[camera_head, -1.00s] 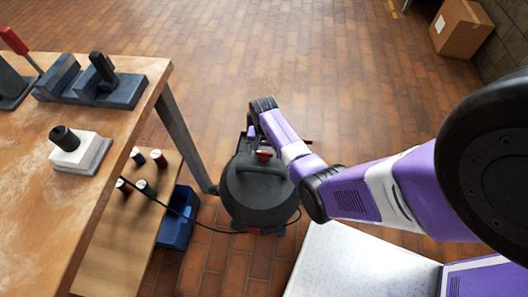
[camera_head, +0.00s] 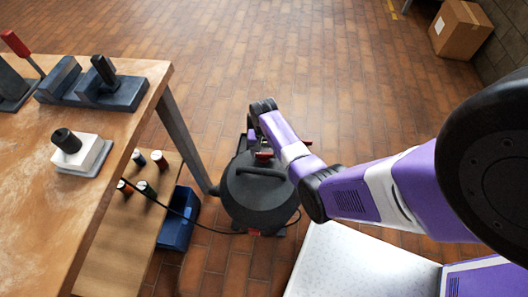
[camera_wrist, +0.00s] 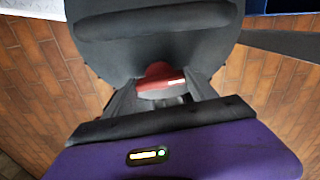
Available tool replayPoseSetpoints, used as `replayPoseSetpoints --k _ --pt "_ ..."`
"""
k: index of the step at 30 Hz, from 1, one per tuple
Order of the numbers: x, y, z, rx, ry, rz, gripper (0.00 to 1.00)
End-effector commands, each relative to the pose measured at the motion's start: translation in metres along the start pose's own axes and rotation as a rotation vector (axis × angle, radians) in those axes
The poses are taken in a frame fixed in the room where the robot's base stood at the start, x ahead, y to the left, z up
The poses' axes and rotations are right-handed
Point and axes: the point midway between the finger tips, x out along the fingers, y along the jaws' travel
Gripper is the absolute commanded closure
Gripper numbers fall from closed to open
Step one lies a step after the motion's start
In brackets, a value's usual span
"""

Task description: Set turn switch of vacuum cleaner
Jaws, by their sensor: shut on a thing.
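The vacuum cleaner (camera_head: 258,200) is a round black canister standing on the floor beside the workbench, with a handle across its lid. Its red turn switch (camera_wrist: 160,78) shows in the wrist view, between my fingertips. In the head view a small red part (camera_head: 264,155) shows at the top of the canister, partly covered by my arm. My gripper (camera_wrist: 162,92) is shut on the red switch, one dark finger at each side. The lower part of the switch is hidden by the gripper body. The black lid and handle (camera_wrist: 150,20) fill the top of the wrist view.
A wooden workbench (camera_head: 50,210) with its metal leg (camera_head: 185,138) stands at the left. A blue bin (camera_head: 178,225) and a black cable lie near the canister. A white speckled surface (camera_head: 350,265) is at lower right. The floor behind is clear up to a cardboard box (camera_head: 461,28).

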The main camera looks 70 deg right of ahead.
Motion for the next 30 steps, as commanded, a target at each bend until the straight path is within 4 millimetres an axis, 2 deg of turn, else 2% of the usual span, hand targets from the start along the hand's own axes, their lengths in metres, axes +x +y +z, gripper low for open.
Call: replayPoseSetpoints --k 30 --pt "-0.0012 -0.0001 -0.0002 -0.938 -0.001 0.001 0.75"
